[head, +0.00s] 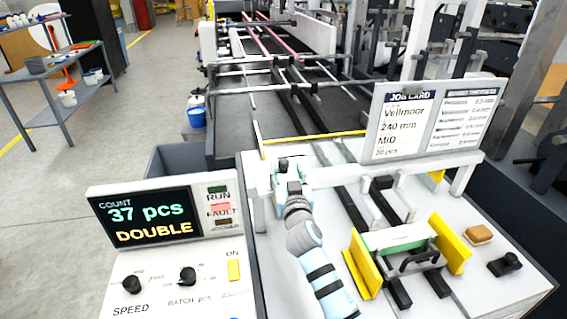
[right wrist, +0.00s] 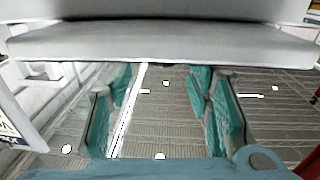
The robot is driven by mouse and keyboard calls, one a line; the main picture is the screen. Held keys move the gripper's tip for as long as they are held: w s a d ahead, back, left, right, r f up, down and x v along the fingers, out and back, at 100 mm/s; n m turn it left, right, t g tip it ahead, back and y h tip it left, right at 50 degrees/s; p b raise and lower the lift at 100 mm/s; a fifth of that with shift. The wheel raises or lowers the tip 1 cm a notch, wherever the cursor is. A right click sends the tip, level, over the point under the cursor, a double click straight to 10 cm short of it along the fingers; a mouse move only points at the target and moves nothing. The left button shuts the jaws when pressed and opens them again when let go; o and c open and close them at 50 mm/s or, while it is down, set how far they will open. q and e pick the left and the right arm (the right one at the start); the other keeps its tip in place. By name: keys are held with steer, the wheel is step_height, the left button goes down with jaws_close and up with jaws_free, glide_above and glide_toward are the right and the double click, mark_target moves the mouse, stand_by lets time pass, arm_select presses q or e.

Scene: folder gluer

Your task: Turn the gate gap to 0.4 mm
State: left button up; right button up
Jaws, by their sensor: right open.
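A white crossbeam (head: 420,168) spans the feeder bed on short posts. No gate gap dial or scale can be made out; any at the beam's left end is hidden by my right gripper. My right gripper (head: 290,172) is at that left end, seen from behind. In the right wrist view my right gripper (right wrist: 165,105) has its teal-padded fingers apart with nothing between them. A pale bar (right wrist: 160,45) crosses the top of that view, just beyond the fingers; contact cannot be told. My left gripper is not in view.
A job card (head: 406,122) reads Veilmoor, 240 mm, MID, beside a board thickness table (head: 465,115) too small to read surely. The control panel display (head: 145,215) shows 37 pcs and DOUBLE. A sponge-like block (head: 478,235) lies right.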

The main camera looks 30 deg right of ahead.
mark_target(285, 165)
steer(key=x, duration=0.4)
steer(key=shift+w+f+b, duration=0.25)
steer(key=shift+w+b, duration=0.05)
steer(key=shift+w, duration=0.15)
steer(key=shift+w+r, duration=0.1)
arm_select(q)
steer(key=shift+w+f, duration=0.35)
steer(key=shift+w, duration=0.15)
arm_select(e)
steer(key=shift+r, duration=0.1)
jaws_close()
steer(key=shift+r+n+y+p, duration=0.1)
steer(key=shift+n+y+p, duration=0.3)
steer(key=shift+y+p, duration=0.3)
jaws_free()
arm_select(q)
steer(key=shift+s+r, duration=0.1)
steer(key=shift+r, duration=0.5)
